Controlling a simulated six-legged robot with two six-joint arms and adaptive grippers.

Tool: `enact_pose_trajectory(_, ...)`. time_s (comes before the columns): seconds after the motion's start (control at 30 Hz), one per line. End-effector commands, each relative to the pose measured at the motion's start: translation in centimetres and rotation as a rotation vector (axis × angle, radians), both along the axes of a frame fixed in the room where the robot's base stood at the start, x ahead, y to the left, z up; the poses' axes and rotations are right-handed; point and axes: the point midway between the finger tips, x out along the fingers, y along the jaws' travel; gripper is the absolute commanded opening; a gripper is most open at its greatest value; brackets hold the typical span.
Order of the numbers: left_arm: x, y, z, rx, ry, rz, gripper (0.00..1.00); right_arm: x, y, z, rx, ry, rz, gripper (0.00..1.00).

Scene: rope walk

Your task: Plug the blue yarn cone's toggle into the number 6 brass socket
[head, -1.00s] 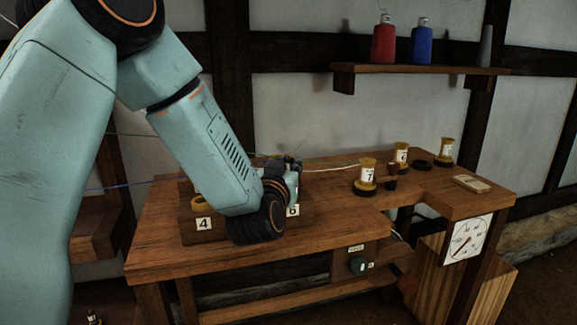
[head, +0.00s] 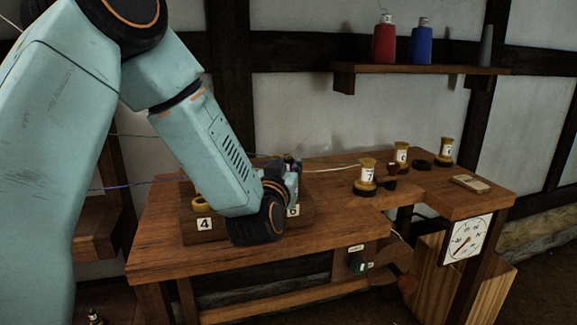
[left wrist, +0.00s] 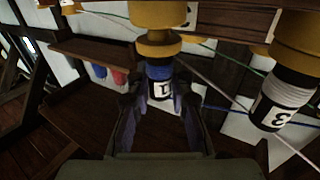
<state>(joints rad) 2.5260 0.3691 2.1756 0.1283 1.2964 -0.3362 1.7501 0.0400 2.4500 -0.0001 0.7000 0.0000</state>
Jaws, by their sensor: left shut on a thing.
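My left gripper (head: 292,168) is at the number 6 end of the wooden socket board, and my wrist hides much of the board. In the left wrist view its fingers (left wrist: 160,92) are shut around a toggle (left wrist: 160,73) with a blue band and a white label that looks like a 1. A brass socket (left wrist: 158,17) lies right against the toggle's banded end; I cannot tell how deep it sits. The number 6 plate (head: 293,211) shows partly beside my wrist. The blue yarn cone (head: 421,42) stands on the wall shelf. My right gripper is out of view.
A brass ring (head: 198,202) shows above the number 4 plate (head: 204,224). Another toggle, labelled 3 (left wrist: 278,108), is close right in the wrist view. Pale, green and blue yarns cross there.

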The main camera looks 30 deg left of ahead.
Motion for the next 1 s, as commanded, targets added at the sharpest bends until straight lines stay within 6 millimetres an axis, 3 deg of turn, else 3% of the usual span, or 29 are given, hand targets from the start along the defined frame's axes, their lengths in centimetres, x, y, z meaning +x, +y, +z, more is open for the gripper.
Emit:
enact_pose_trajectory(0.83,0.0,0.0,-1.2,0.0,0.0,0.0,0.0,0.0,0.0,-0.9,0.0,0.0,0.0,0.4)
enact_pose_trajectory(0.87,0.0,0.0,-1.1,0.0,0.0,0.0,0.22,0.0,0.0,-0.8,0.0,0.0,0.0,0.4)
enact_pose_trajectory(1.0,0.0,0.0,-1.1,0.0,0.0,0.0,0.3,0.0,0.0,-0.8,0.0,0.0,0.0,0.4)
